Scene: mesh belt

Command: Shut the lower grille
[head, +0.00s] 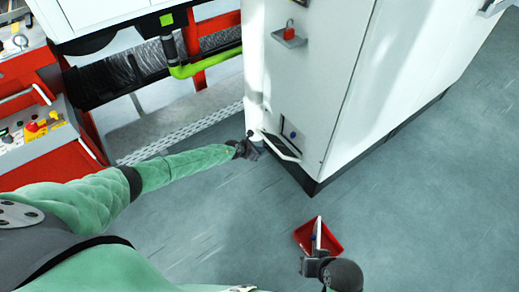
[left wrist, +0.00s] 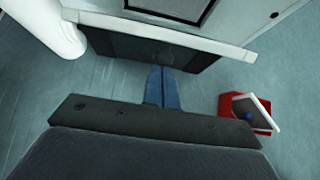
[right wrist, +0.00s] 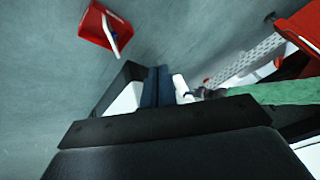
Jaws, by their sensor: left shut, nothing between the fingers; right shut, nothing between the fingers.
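My right gripper (head: 313,262) is shut and empty, low over the floor near a red bin, away from the grille.
The red bin (head: 303,238) lies on the floor before the cabinet (head: 322,75), with a pale item in it. A red control console (head: 40,140) and a belt frame (head: 200,70) stand left.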

